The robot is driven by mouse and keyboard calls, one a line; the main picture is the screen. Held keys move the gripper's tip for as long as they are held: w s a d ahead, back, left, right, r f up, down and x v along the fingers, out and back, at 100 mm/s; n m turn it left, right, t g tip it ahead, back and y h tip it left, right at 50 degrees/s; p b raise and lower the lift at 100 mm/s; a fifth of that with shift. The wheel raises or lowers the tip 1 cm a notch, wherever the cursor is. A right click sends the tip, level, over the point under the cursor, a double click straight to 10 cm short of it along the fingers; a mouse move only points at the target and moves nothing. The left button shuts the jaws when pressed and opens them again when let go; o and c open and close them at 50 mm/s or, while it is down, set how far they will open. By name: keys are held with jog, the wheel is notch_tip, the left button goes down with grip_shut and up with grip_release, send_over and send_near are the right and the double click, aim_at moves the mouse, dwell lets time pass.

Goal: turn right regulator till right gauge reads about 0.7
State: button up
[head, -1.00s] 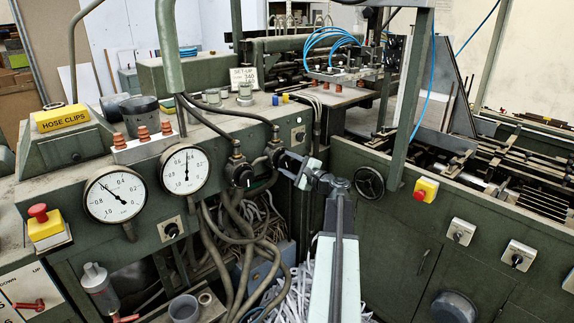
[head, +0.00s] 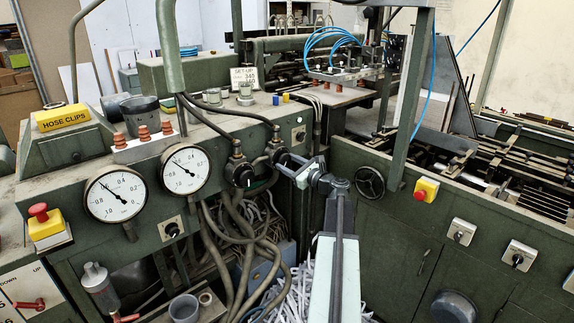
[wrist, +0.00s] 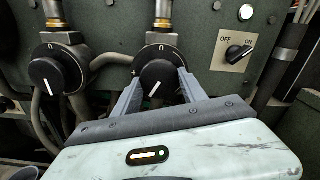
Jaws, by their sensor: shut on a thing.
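The right gauge (head: 185,170) is a round white dial on the green panel. Its needle points to the upper left; its figures are too small to read surely. My gripper (wrist: 160,82) is shut on this knob, one finger at each side. In the head view my gripper (head: 292,162) reaches the panel from the right and partly hides the right regulator.
The left gauge (head: 116,194) stands beside the right one, its needle also to the upper left. The left regulator knob (wrist: 54,72) is close by on the left. An OFF/ON switch (wrist: 238,51) is right of my gripper. Hoses (head: 236,235) hang below.

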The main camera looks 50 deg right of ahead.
jog(key=shift+m, duration=0.3)
jog(key=o, duration=1.4)
jog(key=shift+c, duration=0.2)
jog(key=shift+s, duration=0.2)
jog(key=s, duration=0.7)
jog(key=shift+s+a, duration=0.15)
jog(key=shift+a, duration=0.1)
